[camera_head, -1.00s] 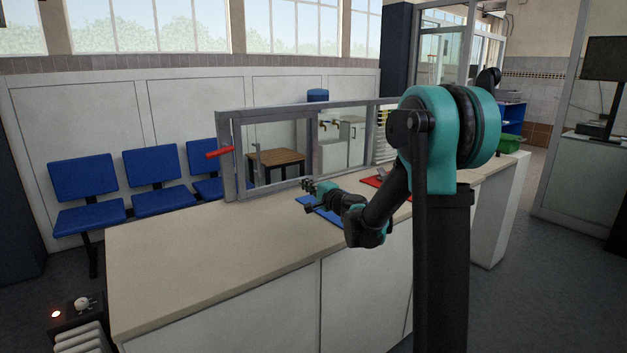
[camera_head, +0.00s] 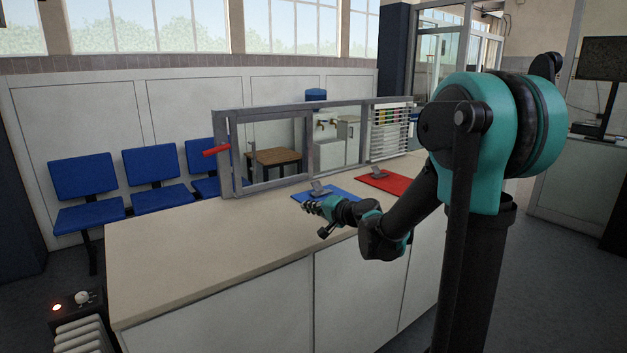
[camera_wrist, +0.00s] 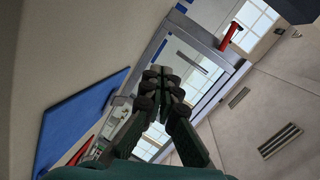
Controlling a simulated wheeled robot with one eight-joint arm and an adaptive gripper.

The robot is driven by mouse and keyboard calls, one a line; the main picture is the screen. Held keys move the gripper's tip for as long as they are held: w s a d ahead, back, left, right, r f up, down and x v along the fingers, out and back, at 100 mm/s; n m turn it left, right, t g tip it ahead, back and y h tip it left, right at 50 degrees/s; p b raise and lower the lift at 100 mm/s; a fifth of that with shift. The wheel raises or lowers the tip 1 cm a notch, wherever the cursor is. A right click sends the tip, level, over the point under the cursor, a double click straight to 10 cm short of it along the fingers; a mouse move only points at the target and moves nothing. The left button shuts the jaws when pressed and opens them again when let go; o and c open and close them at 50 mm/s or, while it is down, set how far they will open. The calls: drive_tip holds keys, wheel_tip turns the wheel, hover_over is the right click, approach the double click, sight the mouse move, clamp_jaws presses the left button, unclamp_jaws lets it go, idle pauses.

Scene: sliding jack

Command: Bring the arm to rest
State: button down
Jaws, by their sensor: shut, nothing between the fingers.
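My gripper (camera_head: 311,207) is shut and empty at the end of my arm, which reaches left over the counter (camera_head: 190,235). It hangs a little above the counter, in front of the blue mat (camera_head: 345,187). In the wrist view my gripper (camera_wrist: 164,78) shows with its fingers together. The blue mat (camera_wrist: 75,125) lies to its left there, and the metal frame (camera_wrist: 165,38) stands beyond the fingers.
The metal frame (camera_head: 268,186) with a red handle (camera_head: 216,151) stands along the back of the counter. A red mat (camera_head: 385,180) lies right of the blue one; small grey pieces stand on both mats. The counter's left part is clear. Blue chairs (camera_head: 150,166) stand behind.

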drive_tip(key=s+d+f+n+g+h, duration=0.2)
drive_tip(key=s+d+f, duration=0.4)
drive_tip(key=s, duration=0.4)
drive_tip(key=s+d+f+n+g+h, duration=0.2)
drive_tip(key=s+d+f+h, duration=0.2)
drive_tip(key=s+d+f, duration=0.3)
drive_tip(key=s+d+f+n+g+h, duration=0.2)
drive_tip(key=s+d+f, duration=0.5)
drive_tip(key=s, duration=0.7)
drive_tip(key=shift+d+g+h, duration=0.35)
drive_tip(key=shift+g+h, duration=0.25)
drive_tip(key=shift+h, duration=0.4)
